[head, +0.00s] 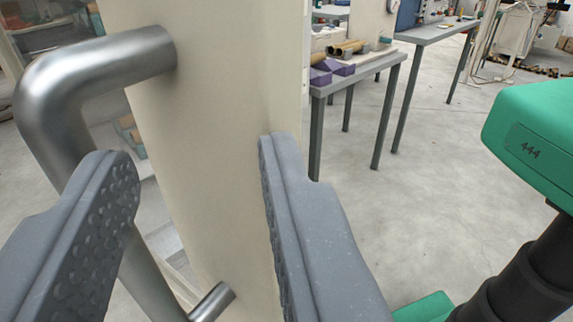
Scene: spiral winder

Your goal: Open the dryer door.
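A cream door panel (215,130) runs down the middle of the head view, with glass or an opening to its left. A bent steel tube handle (60,85) is fixed to it at the upper left. The tube runs down behind my left finger to a lower mount (212,302) on the panel. My gripper (200,155) is open, its two grey fingers wide apart. The left finger overlaps the handle, and the right finger lies over the panel's right side. I cannot tell whether either touches. Whether the door is ajar is not clear.
A green machine part marked 444 (530,130) on a black post (525,285) stands close on the right. Grey tables (375,68) with purple blocks (335,68) stand behind. The concrete floor (400,200) between is clear.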

